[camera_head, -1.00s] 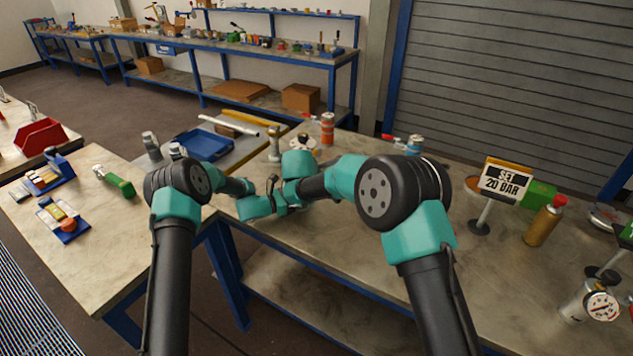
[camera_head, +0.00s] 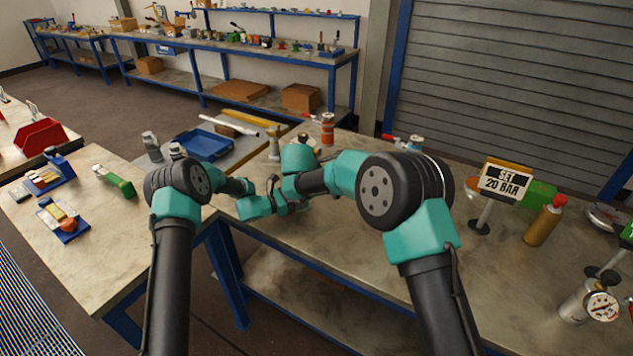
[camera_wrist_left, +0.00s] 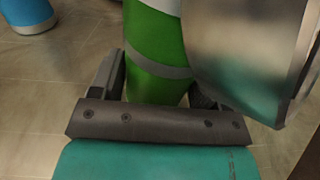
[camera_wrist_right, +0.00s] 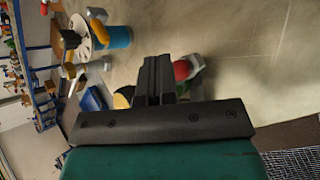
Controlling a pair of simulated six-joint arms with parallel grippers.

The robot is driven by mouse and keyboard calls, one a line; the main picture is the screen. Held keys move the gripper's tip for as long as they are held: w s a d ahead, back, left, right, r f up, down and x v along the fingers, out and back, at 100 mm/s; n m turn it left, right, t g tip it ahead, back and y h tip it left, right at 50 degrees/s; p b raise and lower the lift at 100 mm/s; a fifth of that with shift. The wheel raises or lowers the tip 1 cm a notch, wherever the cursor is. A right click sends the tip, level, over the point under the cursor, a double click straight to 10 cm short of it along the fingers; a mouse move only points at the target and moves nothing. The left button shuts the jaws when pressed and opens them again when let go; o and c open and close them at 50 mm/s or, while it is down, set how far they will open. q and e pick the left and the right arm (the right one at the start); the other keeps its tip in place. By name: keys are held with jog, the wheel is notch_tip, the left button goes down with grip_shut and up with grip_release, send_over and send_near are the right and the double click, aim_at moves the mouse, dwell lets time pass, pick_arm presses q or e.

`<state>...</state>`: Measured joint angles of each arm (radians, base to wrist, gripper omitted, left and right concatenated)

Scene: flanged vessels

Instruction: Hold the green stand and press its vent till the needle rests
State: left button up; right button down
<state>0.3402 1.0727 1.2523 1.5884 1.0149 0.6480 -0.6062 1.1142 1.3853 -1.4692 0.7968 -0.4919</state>
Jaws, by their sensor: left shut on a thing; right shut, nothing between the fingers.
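In the left wrist view, the green stand (camera_wrist_left: 152,42) is an upright green cylinder with a grey band and a pale upper part. My left gripper (camera_wrist_left: 155,84) is shut on it, one finger on each side. A large shiny metal body (camera_wrist_left: 245,60) fills the right of that view. My right gripper (camera_wrist_right: 158,75) is shut and empty. A red part with a pale body (camera_wrist_right: 183,70) shows just behind its fingertips; I cannot tell whether they touch it. The vent and needle cannot be made out. In the head view, my arms hide most of the stand.
In the right wrist view, a pale round dial (camera_wrist_right: 80,32) shows beside a blue vessel (camera_wrist_right: 118,37). In the head view, an orange vessel (camera_head: 327,128) stands behind my wrists. A "SET 20 BAR" sign (camera_head: 503,182) and a gauged vessel (camera_head: 590,303) stand right. The front middle of the bench is clear.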

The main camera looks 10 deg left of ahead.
jog(key=shift+r, duration=2.5)
dwell(1.6)
notch_tip(320, 180, up, 4)
jog(key=shift+f, duration=0.1)
jog(key=shift+f, duration=0.15)
jog(key=shift+f, duration=4.25)
jog(key=shift+f, duration=0.2)
